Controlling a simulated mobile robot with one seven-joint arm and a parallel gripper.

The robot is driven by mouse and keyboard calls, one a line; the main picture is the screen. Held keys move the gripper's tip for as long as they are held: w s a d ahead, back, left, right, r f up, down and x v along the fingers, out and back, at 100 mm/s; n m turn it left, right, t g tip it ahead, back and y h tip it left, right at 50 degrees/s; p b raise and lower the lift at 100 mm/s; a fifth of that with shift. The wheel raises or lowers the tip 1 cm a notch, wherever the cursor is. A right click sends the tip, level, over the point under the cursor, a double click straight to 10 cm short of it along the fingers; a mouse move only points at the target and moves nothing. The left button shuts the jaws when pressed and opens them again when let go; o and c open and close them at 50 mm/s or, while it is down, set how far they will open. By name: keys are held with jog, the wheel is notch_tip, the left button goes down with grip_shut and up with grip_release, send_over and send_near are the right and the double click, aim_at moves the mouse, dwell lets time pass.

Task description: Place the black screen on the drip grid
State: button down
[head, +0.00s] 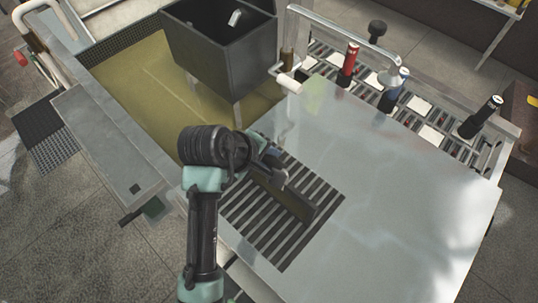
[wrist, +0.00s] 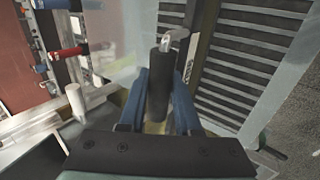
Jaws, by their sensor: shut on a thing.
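The black screen (head: 290,199) is a dark, thin-looking panel over the drip grid in the head view. My gripper (head: 274,163) is shut on its dark handle, which shows between the blue fingers (wrist: 160,105) in the wrist view as a black cylinder (wrist: 161,75). The drip grid (head: 262,238) is a slatted square set in the grey metal table; its slats also show at the right of the wrist view (wrist: 262,48). The screen hides part of the grid. I cannot tell whether the screen touches the slats.
A dark square hopper (head: 222,50) stands over an olive basin (head: 135,75) behind my arm. A metal pipe (head: 345,35), a red-handled tap (head: 348,65) and other taps line the back edge. The table top (head: 410,185) right of the grid is clear.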

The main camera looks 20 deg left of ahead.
jog(key=shift+f, duration=0.15)
jog(key=c, duration=0.6)
grip_release()
